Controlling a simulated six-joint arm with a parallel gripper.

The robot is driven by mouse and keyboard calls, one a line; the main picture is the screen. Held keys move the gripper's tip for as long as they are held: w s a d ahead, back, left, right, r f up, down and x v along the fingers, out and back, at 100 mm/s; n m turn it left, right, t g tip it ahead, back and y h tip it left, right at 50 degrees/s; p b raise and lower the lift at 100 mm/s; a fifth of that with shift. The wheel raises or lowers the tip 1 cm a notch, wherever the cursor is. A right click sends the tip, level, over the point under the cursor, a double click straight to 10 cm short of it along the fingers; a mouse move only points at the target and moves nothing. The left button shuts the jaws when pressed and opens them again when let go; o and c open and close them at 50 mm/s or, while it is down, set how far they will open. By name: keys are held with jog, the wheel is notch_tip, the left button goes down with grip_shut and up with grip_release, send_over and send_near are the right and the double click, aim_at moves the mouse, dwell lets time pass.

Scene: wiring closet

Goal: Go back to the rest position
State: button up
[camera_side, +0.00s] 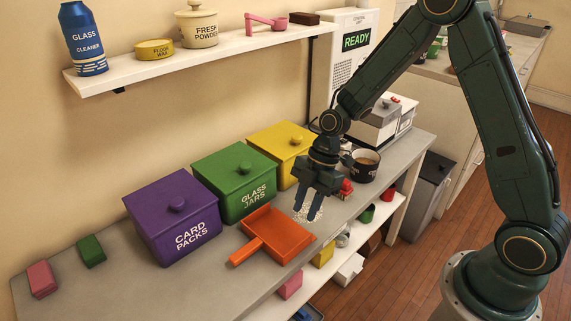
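My gripper (308,205) points down over the front part of the grey counter (105,291), just right of the orange dustpan (279,233). Its two dark fingers stand apart with a gap between them, and I see no solid object held in it. A white speckled patch (307,215) shows between and around the fingertips. It looks like loose powder, but the fingers partly cover it, and I cannot tell whether they touch it.
Purple (160,225), green (222,190) and yellow (272,147) lidded boxes line the wall. A dark mug (365,168) and a small red thing (346,188) stand right of my gripper. A wall shelf (140,76) with several items hangs above. Several items fill the lower shelf.

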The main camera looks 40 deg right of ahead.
jog(key=shift+r, duration=0.25)
jog(key=s+d+r+m+t+h, duration=0.1)
jog(key=s+r+m, duration=0.3)
jog(key=r, duration=0.4)
jog(key=s+d+r+m+t+h, duration=0.2)
jog(key=s+r+m, duration=0.15)
jog(key=r, duration=0.45)
jog(key=s+d+r+m+t, duration=0.1)
jog(key=s+r+m, duration=0.2)
jog(key=s+m, duration=0.2)
jog(key=s+d+r+m+t+h, duration=0.1)
jog(key=s+r+m, duration=0.3)
jog(key=s, duration=0.5)
jog(key=shift+d+r+m+t, duration=0.25)
jog(key=shift+d+m, duration=0.25)
jog(key=shift+m, duration=0.25)
